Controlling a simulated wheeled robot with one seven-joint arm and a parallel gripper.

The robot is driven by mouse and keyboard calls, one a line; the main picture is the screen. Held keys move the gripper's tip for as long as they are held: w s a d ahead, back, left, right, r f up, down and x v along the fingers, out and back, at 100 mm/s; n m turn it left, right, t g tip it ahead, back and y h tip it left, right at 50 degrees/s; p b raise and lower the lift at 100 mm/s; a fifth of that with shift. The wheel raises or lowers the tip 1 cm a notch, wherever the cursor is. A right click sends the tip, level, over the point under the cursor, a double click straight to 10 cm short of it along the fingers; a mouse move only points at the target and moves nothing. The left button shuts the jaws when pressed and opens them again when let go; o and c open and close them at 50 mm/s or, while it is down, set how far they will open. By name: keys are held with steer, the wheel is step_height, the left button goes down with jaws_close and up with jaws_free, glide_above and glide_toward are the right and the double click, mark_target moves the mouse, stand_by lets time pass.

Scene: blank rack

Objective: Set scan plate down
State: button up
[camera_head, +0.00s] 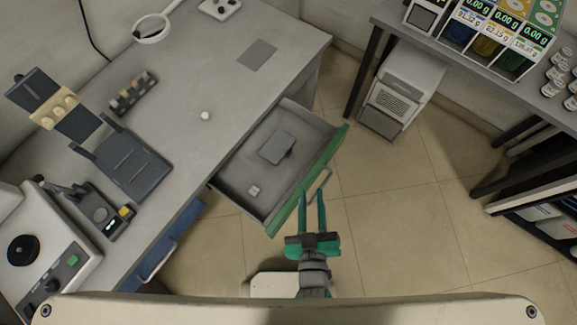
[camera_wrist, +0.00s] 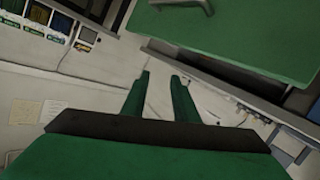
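A dark grey flat plate (camera_head: 277,147) lies in the open drawer (camera_head: 236,181); I cannot tell whether it is the scan plate. A grey square patch (camera_head: 258,54) lies flat on the desk top above the drawer. My gripper (camera_head: 312,195) is in front of the drawer's green front (camera_head: 331,153), close to its metal handle (camera_head: 320,184). In the wrist view, the two green fingers of my gripper (camera_wrist: 160,74) are apart with nothing between them. The green front (camera_wrist: 245,38) shows at the upper right there, with part of the handle.
A small pale square (camera_head: 254,190) lies in the drawer. The desk (camera_head: 200,80) holds a small white knob (camera_head: 205,115), a dark rack (camera_head: 132,92) and dark stands at left. A white cabinet unit (camera_head: 402,92) stands on the floor. Open tiled floor (camera_head: 400,220) lies to the right.

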steer(key=s+a+r+m, duration=0.2)
steer(key=s+a+m, duration=0.1)
steer(key=s+a, duration=0.3)
steer(key=s, duration=0.2)
steer(key=shift+s+r+m, duration=0.3)
steer(key=shift+s, duration=0.1)
steer(key=shift+d, duration=0.1)
